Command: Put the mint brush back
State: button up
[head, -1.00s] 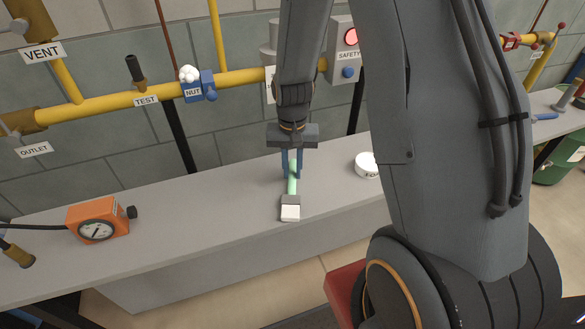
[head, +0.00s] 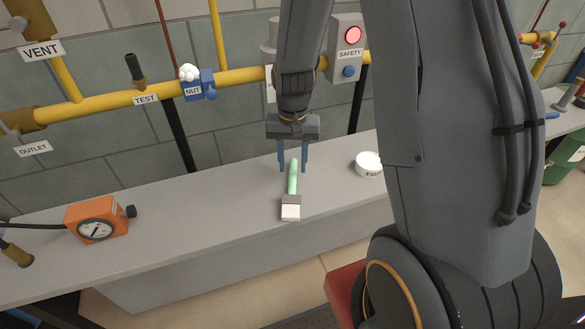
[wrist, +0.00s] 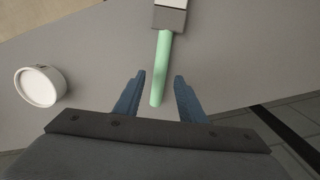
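The mint brush (head: 293,184) lies on the grey bench top (head: 215,207), its green handle toward the wall and its grey and white head near the bench's front edge. It also shows in the wrist view (wrist: 162,70), with the handle end close to the gap between my fingertips. My gripper (head: 294,168) is open and empty at the handle end, with its blue fingers apart on either side. The fingers (wrist: 159,77) touch nothing in the wrist view.
A white round tub (head: 368,164) stands right of the brush. An orange gauge box (head: 96,219) sits at the left of the bench. A yellow pipe (head: 110,104) with a blue nut (head: 193,88) runs along the wall behind. The bench between gauge and brush is clear.

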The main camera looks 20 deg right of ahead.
notch_tip(320, 180, up, 8)
jog(key=r+b, duration=0.1)
jog(key=s+a+n+t, duration=0.1)
jog(key=s+n, duration=0.3)
jog(key=s, duration=0.9)
jog(key=shift+a+r+n, duration=0.2)
jog(key=shift+a+n, duration=0.05)
jog(key=shift+n, duration=0.05)
